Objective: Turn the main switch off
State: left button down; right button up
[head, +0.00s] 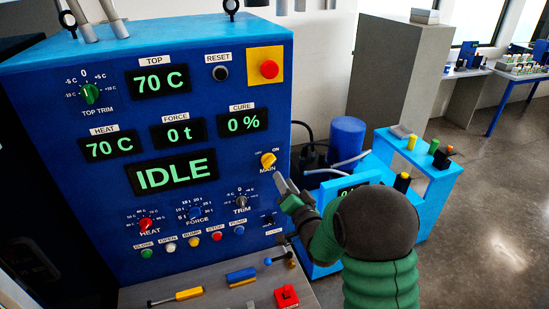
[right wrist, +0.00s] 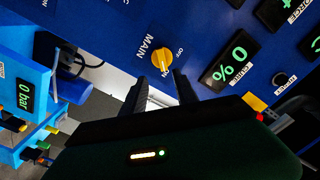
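The main switch (head: 268,160) is a yellow knob on the blue control panel, above the MAIN label and below OFF and ON marks. In the right wrist view the yellow knob (right wrist: 162,60) has a dark mark on the side by the ON label. My right gripper (head: 284,188) is just below and right of the knob in the head view. In the right wrist view its two dark fingers (right wrist: 158,82) are spread, with the knob beyond the gap between their tips. Nothing is between them. I cannot make out my left gripper.
The panel (head: 75,165) shows IDLE and carries a red button (head: 269,69) on a yellow plate, trim knobs and a row of coloured buttons. A grey ledge (head: 215,296) with tools lies below. A light-blue cart (head: 385,155) stands to the right. Open floor lies farther right.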

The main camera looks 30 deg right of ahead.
aim_at(270, 165)
jog(key=x, duration=0.2)
jog(key=p+x, duration=0.1)
jog(key=x, duration=0.2)
jog(key=a+p+x, duration=0.1)
jog(key=x, duration=0.2)
jog(key=shift+w, duration=0.2)
jog(key=shift+w+a, duration=0.1)
jog(key=shift+w, duration=0.2)
jog(key=shift+s, duration=0.1)
jog(key=shift+d, duration=0.35)
jog(key=c, duration=0.4)
jog(key=shift+f, duration=0.1)
grip_shut()
jog(key=shift+a, duration=0.15)
